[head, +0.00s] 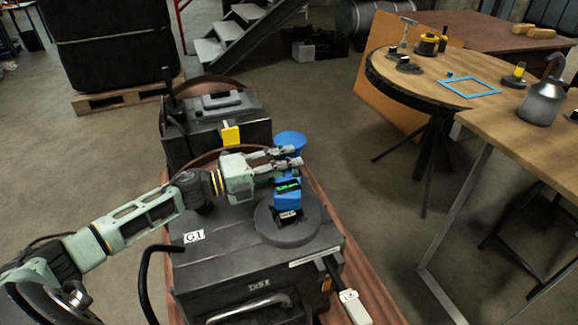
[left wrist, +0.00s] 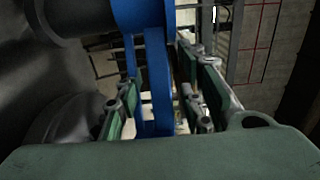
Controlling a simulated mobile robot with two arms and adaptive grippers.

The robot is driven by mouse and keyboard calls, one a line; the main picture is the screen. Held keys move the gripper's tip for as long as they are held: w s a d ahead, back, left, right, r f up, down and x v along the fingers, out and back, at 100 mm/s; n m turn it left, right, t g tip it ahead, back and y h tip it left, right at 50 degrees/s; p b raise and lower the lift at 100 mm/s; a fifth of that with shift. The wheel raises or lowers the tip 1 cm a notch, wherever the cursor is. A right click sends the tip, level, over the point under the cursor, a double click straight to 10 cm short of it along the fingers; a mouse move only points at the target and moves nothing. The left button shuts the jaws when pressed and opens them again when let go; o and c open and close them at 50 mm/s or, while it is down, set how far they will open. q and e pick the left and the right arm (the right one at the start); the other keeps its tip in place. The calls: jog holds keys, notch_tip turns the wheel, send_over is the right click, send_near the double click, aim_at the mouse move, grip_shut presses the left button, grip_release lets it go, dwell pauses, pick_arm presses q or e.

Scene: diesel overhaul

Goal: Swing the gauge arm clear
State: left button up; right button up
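The blue gauge arm (head: 287,191) stands on a round dark disc (head: 272,232) on top of the dark machine block. It has a small green-lit display and a round blue head (head: 290,141). My left gripper (head: 292,158) reaches in from the left at the gauge arm's upper part, its two fingers level and spaced apart. In the left wrist view the blue upright (left wrist: 155,85) stands between the fingers (left wrist: 162,105), with a gap showing on the right side. Firm contact cannot be made out. My right gripper is not in view.
The block (head: 215,262) carries a G1 label, a front handle and a black hose at its left. Another dark block (head: 205,135) with a yellow tag (head: 231,135) stands behind. A round table (head: 405,85) and a wooden bench (head: 520,120) stand right. Open floor lies between.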

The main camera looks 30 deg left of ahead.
pick_arm(q)
jog(key=shift+w+d, duration=0.25)
jog(key=shift+c, duration=0.4)
grip_shut()
